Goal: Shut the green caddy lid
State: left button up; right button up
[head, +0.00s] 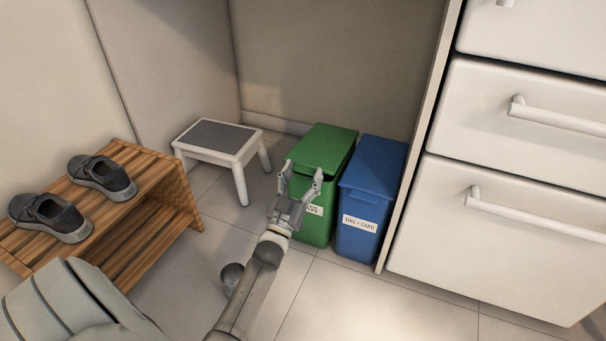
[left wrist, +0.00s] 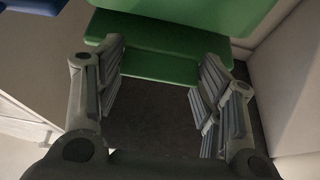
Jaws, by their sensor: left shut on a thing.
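The green caddy (head: 318,227) stands on the floor against the back of the recess, with a white label on its front. Its green lid (head: 325,143) lies over the top; I cannot tell whether it is fully down. In the left wrist view the green lid edge (left wrist: 150,66) runs between the fingers of the left gripper (left wrist: 160,95). The gripper hides part of the caddy's front and label. My right gripper is not in view.
A blue caddy (head: 362,212) stands close on the right, beside a cabinet panel and white drawers (head: 500,215). A white step stool (head: 218,142) with a grey top stands to the left. A wooden rack (head: 150,195) holds dark shoes (head: 102,175).

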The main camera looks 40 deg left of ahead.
pick_arm(q)
jog(key=shift+f, duration=0.15)
jog(key=o, duration=1.5)
jog(key=shift+w, duration=0.1)
jog(key=shift+c, duration=0.2)
notch_tip(320, 180, up, 10)
